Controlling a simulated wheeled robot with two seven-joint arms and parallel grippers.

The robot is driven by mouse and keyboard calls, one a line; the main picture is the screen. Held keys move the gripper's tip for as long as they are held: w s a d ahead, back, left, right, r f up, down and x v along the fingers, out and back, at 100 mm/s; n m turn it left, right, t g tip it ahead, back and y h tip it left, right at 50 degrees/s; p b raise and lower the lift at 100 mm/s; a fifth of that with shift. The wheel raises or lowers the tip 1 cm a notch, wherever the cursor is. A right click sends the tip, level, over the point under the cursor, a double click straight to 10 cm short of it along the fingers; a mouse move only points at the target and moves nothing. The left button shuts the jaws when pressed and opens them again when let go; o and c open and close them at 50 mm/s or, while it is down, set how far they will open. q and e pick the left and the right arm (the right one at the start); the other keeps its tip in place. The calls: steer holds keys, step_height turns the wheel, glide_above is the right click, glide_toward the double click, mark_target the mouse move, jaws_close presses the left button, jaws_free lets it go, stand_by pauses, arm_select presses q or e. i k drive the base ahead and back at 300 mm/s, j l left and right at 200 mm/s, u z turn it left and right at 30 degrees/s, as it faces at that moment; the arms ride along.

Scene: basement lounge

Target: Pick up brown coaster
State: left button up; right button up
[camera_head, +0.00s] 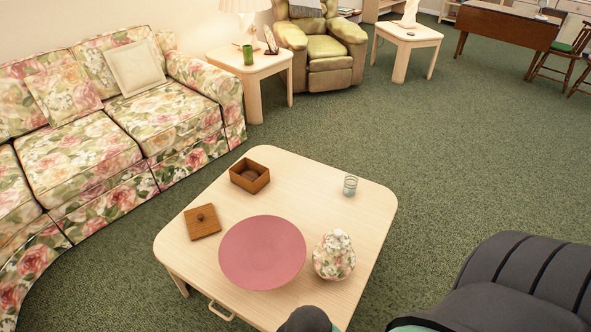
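A light wooden coffee table (300,183) stands in front of me. On its left part lies a flat brown square wooden piece (202,221) with a small round knob on top. It looks more like a box lid than a coaster, and I see no other clear brown coaster. Behind it is an open brown wooden box (250,176). A large pink round dish (262,252) sits to the right of the square piece, close to it but apart. Neither of my grippers shows in the head view.
A floral lidded jar (334,255) and a glass (350,186) also stand on the coffee table. A floral sofa (110,130) is at the left. A side table (245,68) holds a green cup (248,55). Green carpet (460,150) is clear at the right.

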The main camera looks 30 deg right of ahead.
mark_target(250, 175)
steer(key=z, duration=0.8)
steer(key=i+j+z, duration=0.2)
steer(key=j+z, duration=0.15)
steer(key=z, duration=0.15)
steer(key=i+j+z, duration=0.2)
steer(key=j+z, duration=0.3)
steer(key=l, duration=0.1)
